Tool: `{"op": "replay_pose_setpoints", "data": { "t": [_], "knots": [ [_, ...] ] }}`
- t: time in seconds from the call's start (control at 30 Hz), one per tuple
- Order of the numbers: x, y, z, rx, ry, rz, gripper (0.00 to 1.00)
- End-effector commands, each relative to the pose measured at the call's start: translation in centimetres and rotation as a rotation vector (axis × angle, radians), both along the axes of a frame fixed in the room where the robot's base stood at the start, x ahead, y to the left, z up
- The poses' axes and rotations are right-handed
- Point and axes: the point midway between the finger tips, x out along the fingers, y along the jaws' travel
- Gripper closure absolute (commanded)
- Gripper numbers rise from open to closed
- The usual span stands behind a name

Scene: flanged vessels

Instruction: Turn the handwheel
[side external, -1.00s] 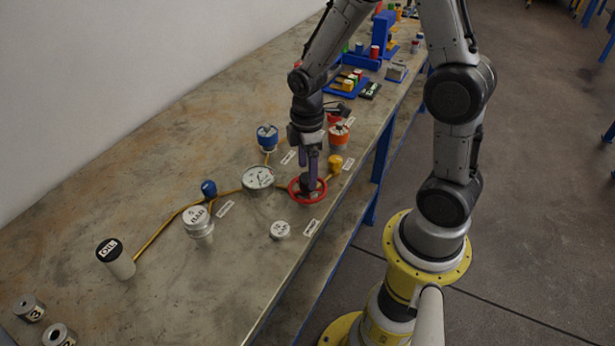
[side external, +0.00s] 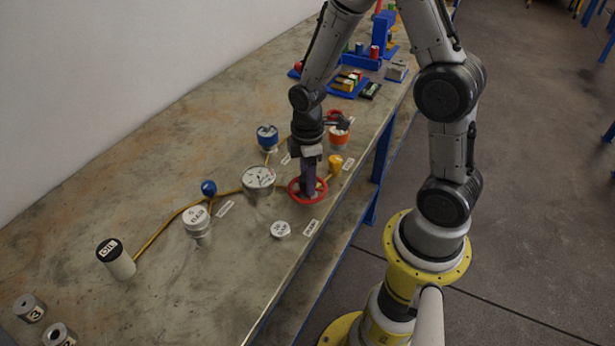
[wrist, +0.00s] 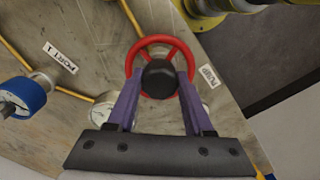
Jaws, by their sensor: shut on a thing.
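In the wrist view the red wheel (wrist: 160,42) shows spokes and a black round hub (wrist: 159,79). My gripper (side external: 307,192) points down at the wheel from above. In the wrist view the purple fingers of my gripper (wrist: 158,92) stand on both sides of the black hub and are shut on it. The lower part of the hub and the fingertips' contact are partly hidden.
A white-faced gauge (side external: 258,180) sits left of the wheel, a yellow fitting (side external: 336,164) to its right.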

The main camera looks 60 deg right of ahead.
Motion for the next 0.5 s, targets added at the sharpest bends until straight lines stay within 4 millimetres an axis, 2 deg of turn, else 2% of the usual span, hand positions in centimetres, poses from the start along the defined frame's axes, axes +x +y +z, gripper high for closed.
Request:
{"op": "replay_pose_setpoints", "data": {
  "t": [0.03,0.07,0.5],
  "knots": [
    [0.0,0.01,0.03,0.0,0.0,0.0,0.96],
    [0.0,0.01,0.03,0.0,0.0,0.0,1.0],
    [0.03,0.0,0.07,0.0,-0.001,-0.095,1.0]
  ]
}}
